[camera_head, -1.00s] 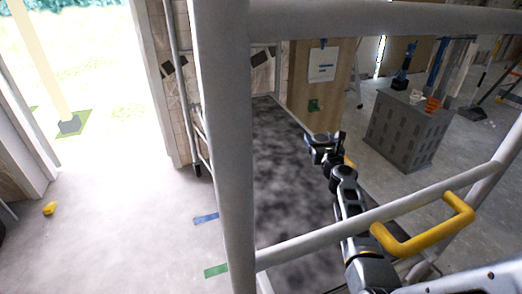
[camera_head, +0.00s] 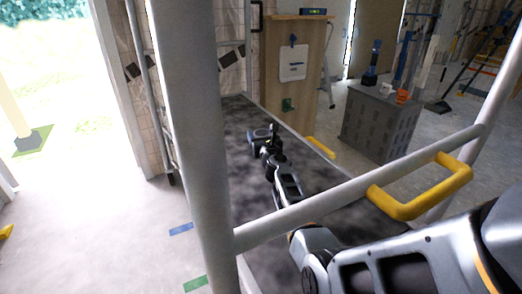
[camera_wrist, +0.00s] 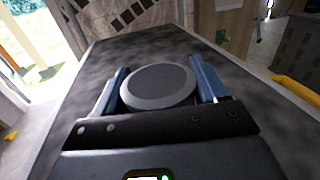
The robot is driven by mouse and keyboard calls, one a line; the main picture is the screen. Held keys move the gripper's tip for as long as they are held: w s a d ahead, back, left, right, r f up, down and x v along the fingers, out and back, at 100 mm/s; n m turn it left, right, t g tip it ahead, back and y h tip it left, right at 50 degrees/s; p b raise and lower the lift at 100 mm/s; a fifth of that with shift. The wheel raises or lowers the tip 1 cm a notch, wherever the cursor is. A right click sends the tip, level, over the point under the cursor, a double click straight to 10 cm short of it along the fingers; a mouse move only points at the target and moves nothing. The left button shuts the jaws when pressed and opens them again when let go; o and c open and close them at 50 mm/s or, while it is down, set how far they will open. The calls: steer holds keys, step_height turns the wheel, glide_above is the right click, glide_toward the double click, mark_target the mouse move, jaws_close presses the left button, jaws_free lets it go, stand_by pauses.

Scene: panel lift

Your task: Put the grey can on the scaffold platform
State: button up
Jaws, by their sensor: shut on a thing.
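My gripper (camera_head: 268,138) is over the dark, mottled scaffold platform (camera_head: 240,195), reaching through the scaffold frame. In the wrist view, its two blue-grey fingers (camera_wrist: 158,88) are shut on the round grey can (camera_wrist: 158,82), seen from its top with a lighter rim. The platform (camera_wrist: 70,85) spreads beneath and around the can in that view. I cannot tell whether the can's bottom touches the platform. In the head view the can is too small or hidden by my gripper to make out.
A thick scaffold post (camera_head: 190,120) and a slanting rail (camera_head: 330,200) with a yellow handle (camera_head: 420,195) stand close around my arm. A wooden panel (camera_head: 292,75) stands behind the platform. Open floor lies left.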

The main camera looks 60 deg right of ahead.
steer(key=shift+f+b, duration=1.95)
steer(key=shift+f, duration=0.05)
steer(key=shift+r, duration=0.1)
steer(key=o, duration=0.7)
steer(key=shift+f, duration=0.2)
steer(key=o, duration=0.5)
steer(key=shift+r, duration=0.1)
steer(key=shift+r, duration=0.15)
steer(key=p+v, duration=0.4)
steer(key=v, duration=0.8)
